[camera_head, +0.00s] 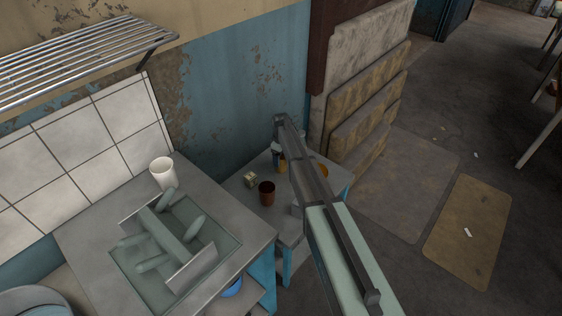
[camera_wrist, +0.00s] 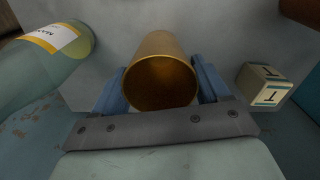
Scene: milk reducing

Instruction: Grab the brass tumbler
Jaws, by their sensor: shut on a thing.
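The brass tumbler (camera_wrist: 160,72) sits between the two blue fingers of my gripper (camera_wrist: 162,88) in the wrist view. Its open mouth faces the camera, and its inside looks empty. The fingers are shut on its sides, one at the left and one at the right. In the head view my arm covers much of that part of the small table. A small blue and yellow patch shows just left of the arm there, too small to tell clearly. I cannot tell whether the tumbler touches the tabletop.
A lettered block (camera_wrist: 264,84) is close right. A brown cup (camera_head: 267,193) stands on the small table (camera_head: 236,186). A white cup (camera_head: 162,171) stands by the sink.

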